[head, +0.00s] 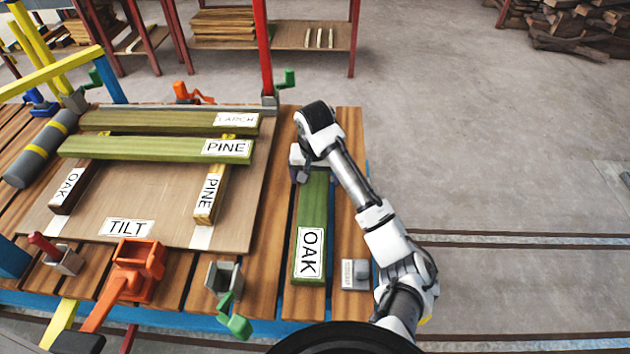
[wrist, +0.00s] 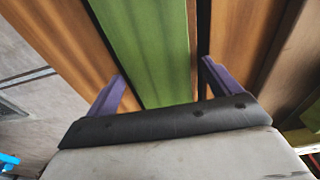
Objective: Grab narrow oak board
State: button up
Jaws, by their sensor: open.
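A green board labelled OAK (head: 313,215) lies lengthwise on the slatted table, right of the tilt panel. My gripper (head: 305,174) is over its far end. In the wrist view the green board (wrist: 150,45) runs between the two purple fingers of my gripper (wrist: 160,80), which are apart, one on each side of it in the picture. I cannot tell how high the fingertips are or whether they touch it. A second, short piece labelled OAK (head: 72,188), dark-sided, lies at the left of the panel under the pine board's end.
Green boards labelled LARCH (head: 170,121) and PINE (head: 150,148) lie across the panel marked TILT (head: 150,205); a short PINE piece (head: 209,200) supports them at right. A small grey block (head: 354,274) sits right of the oak board. An orange clamp (head: 135,270) and green-handled clamp (head: 228,290) line the front.

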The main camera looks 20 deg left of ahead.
jog(key=c, duration=1.4)
jog(key=shift+c, duration=1)
jog(key=shift+r, duration=0.1)
